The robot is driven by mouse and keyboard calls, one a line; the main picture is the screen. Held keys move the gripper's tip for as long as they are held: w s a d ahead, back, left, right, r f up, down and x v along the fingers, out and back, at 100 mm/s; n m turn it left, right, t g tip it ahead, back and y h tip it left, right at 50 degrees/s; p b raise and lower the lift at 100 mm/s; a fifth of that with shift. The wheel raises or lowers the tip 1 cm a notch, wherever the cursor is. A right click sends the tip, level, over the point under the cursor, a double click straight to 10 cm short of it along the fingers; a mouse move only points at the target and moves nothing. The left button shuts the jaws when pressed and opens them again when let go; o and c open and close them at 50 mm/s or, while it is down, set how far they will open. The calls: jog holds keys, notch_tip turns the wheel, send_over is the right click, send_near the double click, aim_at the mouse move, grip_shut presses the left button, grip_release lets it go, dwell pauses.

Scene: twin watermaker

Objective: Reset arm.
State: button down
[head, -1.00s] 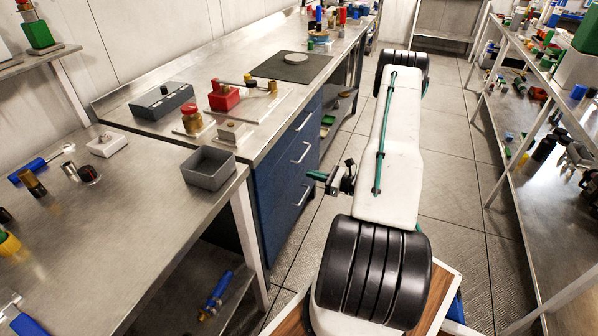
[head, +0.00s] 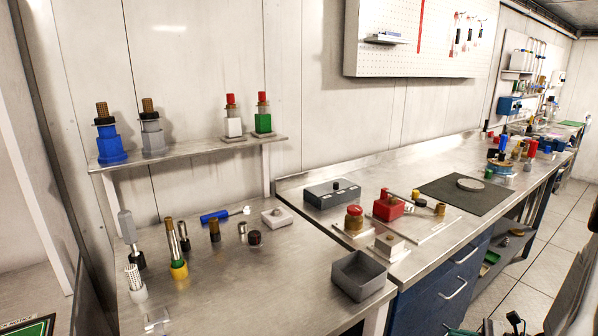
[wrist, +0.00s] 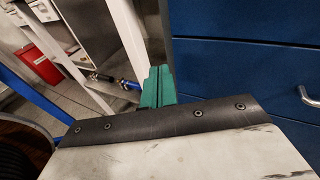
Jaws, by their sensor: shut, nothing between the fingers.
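My gripper (wrist: 157,88) shows in the wrist view as two green fingers pressed together, with nothing between them. It points past the edge of a blue cabinet (wrist: 240,85) toward a lower shelf, and touches nothing that I can see. In the head view only a small green and dark part of my gripper (head: 460,332) shows at the bottom edge, in front of the blue drawers (head: 440,295). Most of my arm is outside the head view.
A steel bench (head: 215,285) holds a grey open box (head: 362,276), a red block (head: 388,207) and several small fittings. A raised shelf (head: 190,152) carries blue, grey, white and green fittings. A red bin (wrist: 40,64) stands beyond the shelf legs.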

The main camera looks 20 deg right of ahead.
jog(key=s+a+r+n+g+h, duration=0.3)
jog(key=a+r+n, duration=0.5)
jog(key=r, duration=0.3)
jog(key=s+a+r+n+g+h, duration=0.3)
jog(key=s+a+r+n+h, duration=0.2)
jog(key=s+a+r+n, duration=0.2)
jog(key=s+a+r+n+g+h, duration=0.3)
jog(key=a+r+n, duration=0.8)
jog(key=r, duration=0.6)
jog(key=s+a, duration=0.1)
jog(key=a, duration=0.1)
jog(key=shift+s+a+r+g+h, duration=0.15)
jog(key=shift+s+a+g+h, duration=0.15)
jog(key=shift+s+a+h, duration=0.1)
